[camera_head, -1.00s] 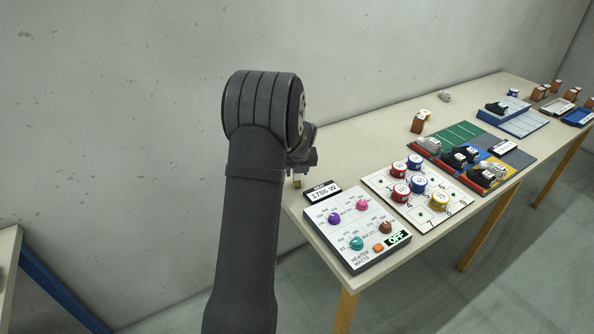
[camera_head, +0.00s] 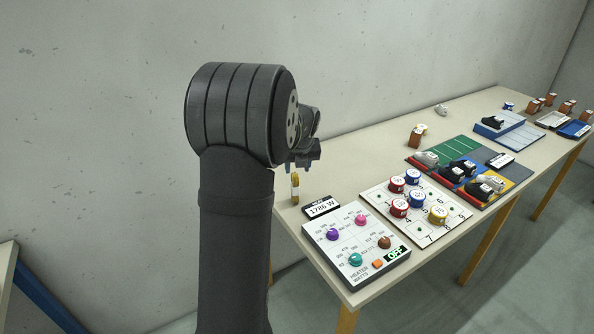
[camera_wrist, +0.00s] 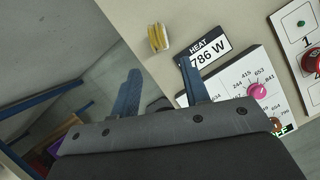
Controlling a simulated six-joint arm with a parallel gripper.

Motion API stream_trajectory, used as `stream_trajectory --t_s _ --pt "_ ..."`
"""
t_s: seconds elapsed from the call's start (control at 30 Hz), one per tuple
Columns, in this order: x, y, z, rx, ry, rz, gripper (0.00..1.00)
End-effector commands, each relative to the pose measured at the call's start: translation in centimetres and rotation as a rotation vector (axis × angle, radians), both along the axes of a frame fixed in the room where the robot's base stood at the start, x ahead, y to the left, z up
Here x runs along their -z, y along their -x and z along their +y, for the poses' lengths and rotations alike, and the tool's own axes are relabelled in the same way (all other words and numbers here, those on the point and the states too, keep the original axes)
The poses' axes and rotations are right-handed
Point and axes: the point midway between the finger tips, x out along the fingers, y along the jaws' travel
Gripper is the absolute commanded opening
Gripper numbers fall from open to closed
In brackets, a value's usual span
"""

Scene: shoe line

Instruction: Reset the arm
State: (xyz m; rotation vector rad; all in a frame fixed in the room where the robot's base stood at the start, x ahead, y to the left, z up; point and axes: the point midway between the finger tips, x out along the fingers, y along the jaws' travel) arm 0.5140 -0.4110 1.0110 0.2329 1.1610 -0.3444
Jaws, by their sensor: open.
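My arm (camera_head: 232,230) rises in the left half of the head view, with its large dark joint at the top. My gripper (camera_head: 307,160) shows only in part behind that joint, above the near left end of the table. In the wrist view my gripper (camera_wrist: 160,95) has its two blue fingers spread apart with nothing between them. The fingers are over the table's edge, close to the heat display and the heater panel.
The table (camera_head: 350,155) holds a heater panel (camera_head: 340,262) with knobs, a "1786 W" display (camera_head: 322,208), a small yellow item (camera_head: 295,188), a numbered board (camera_head: 375,198) with round tins, and coloured mats with shoes (camera_head: 425,158). A wall (camera_head: 100,100) stands behind.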

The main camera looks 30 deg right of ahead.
Motion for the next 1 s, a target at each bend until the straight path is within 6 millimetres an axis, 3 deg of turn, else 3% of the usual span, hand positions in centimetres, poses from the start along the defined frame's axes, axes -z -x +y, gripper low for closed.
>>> stream_trajectory --t_s 0.43,1.0 --pt "0.9 -0.3 -0.1 0.000 -0.002 0.001 0.42" --pt "10.3 -4.0 -1.6 -0.001 -0.002 0.000 0.42"
